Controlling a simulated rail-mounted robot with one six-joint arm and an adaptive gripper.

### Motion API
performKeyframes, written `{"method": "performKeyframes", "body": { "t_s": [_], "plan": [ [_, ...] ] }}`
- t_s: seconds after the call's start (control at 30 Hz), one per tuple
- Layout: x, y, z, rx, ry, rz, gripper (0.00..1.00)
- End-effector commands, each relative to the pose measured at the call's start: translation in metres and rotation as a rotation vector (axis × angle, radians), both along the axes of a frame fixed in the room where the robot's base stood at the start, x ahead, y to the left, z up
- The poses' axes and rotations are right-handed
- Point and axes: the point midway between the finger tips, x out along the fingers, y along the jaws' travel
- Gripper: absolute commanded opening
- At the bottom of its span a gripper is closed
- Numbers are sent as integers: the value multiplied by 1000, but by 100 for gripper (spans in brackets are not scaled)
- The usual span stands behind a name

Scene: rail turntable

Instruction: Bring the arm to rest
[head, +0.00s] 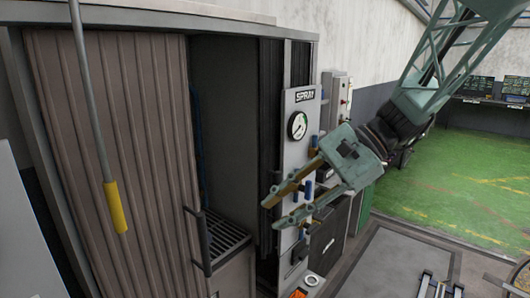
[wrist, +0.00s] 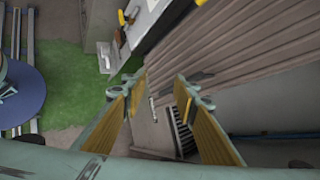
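My gripper (head: 272,215) is at the end of my raised green arm, in the middle of the head view. Its two fingers point left, in front of the spray booth's control panel (head: 297,153) in the picture. They stand apart with nothing held between them. In the wrist view my gripper (wrist: 156,95) also shows open, with yellowish pads facing each other across a clear gap. I cannot tell how far the fingertips are from the booth.
The booth has a ribbed brown curtain (head: 110,150), drawn back from a dark opening with a grate (head: 225,240). A rod with a yellow grip (head: 115,207) hangs at the left. A pressure gauge (head: 297,125) is on the panel. Open green floor (head: 460,180) lies at the right.

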Motion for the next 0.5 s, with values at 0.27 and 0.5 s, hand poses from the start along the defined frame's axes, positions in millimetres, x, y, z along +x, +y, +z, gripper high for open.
{"method": "performKeyframes", "body": {
  "t_s": [0.27, 0.5],
  "plan": [
    [-46, -10, 7, -104, -78, 84, 27],
    [-83, -21, 10, -194, -145, 156, 27]
  ]
}}
